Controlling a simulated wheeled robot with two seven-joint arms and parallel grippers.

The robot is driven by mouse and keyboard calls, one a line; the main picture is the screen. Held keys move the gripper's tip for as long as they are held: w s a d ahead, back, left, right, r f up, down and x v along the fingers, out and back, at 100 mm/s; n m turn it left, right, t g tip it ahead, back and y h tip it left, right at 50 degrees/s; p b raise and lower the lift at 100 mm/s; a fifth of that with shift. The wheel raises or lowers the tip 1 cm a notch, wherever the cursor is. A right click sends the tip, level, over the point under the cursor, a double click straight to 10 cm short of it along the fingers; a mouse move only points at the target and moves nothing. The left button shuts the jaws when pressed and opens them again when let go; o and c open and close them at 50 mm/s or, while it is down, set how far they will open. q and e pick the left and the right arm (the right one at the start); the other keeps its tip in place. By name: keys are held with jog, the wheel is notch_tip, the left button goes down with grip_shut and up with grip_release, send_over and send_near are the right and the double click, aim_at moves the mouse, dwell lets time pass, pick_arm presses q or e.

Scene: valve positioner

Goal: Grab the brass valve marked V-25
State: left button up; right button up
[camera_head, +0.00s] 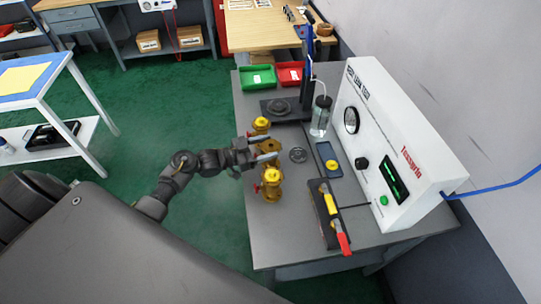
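The farther valve (261,126) is partly hidden behind my gripper. No V-25 marking can be read on either one. My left gripper (268,160) reaches in from the left between the two valves. Whether a finger touches a valve cannot be told. My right gripper is not in view.
A white leak tester (400,140) stands along the table's right side. Green (257,78) and red (290,74) bins sit at the back.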

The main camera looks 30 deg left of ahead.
pick_arm(q)
grip_shut()
jog(key=shift+w+r, duration=0.1)
jog(key=shift+r, duration=0.05)
jog(key=shift+r, duration=0.2)
notch_tip(320, 180, up, 10)
jog(key=shift+f+b, duration=0.15)
jog(key=shift+b, duration=0.25)
dwell(0.3)
